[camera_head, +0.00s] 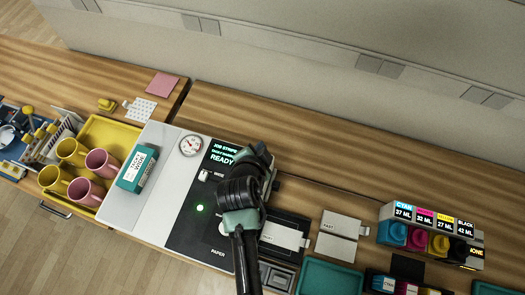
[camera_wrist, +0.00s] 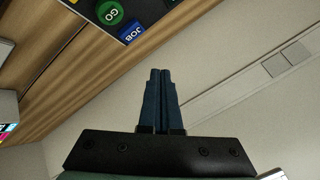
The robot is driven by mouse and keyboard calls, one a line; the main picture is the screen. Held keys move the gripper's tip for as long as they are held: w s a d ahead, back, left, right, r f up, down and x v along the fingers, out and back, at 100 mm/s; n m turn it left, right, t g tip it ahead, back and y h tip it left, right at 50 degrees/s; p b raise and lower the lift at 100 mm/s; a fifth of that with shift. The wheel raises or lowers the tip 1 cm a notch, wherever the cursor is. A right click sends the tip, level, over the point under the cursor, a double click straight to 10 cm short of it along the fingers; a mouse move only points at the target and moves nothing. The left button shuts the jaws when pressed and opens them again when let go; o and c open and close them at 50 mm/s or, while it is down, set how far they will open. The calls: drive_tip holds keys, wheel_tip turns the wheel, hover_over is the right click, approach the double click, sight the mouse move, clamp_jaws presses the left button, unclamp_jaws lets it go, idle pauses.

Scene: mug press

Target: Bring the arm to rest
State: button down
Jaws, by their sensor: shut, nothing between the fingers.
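My gripper (camera_wrist: 160,80) shows in the wrist view with its two dark fingers pressed together and nothing between them. The fingers point toward the wall, with the wooden counter at the left of that view. In the head view my arm rises from the bottom edge over the right part of the machine panel (camera_head: 186,228), and its black and pale green links hide part of the panel. The fingertips cannot be made out in the head view.
The panel's screen (camera_head: 222,153) reads READY, and a green light (camera_head: 200,208) glows. A yellow tray (camera_head: 97,127) holds pink and yellow mugs at left. A teal box (camera_head: 137,168) stands beside it. Ink bottles (camera_head: 415,237) stand at right. The counter behind (camera_head: 330,155) is clear.

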idle(0.3)
drive_tip(key=w+r+n+t+b, duration=0.15)
drive_tip(key=w+r, duration=0.25)
drive_tip(key=r, duration=0.4)
drive_tip(key=w+r+n+t+b, duration=0.1)
drive_tip(key=w+r+t, duration=0.2)
drive_tip(key=w+r, duration=0.35)
wheel_tip(320, 180, up, 21)
drive_tip(key=s+n+t+y+b, duration=0.1)
drive_tip(key=n+t+b, duration=0.15)
drive_tip(key=t, duration=0.35)
drive_tip(key=s+r+n+t+b, duration=0.1)
drive_tip(key=s+r+n+t, duration=0.2)
drive_tip(key=s+r, duration=0.5)
drive_tip(key=s+r+n+t+y+b, duration=0.1)
drive_tip(key=s+r+n+t, duration=0.2)
drive_tip(key=r, duration=1.3)
drive_tip(key=s+t, duration=0.2)
drive_tip(key=s, duration=0.2)
drive_tip(key=shift+s+d+r+b, duration=0.15)
drive_tip(key=shift+s+d+b, duration=0.15)
drive_tip(key=shift+s+b, duration=0.1)
drive_tip(key=shift+w, duration=0.1)
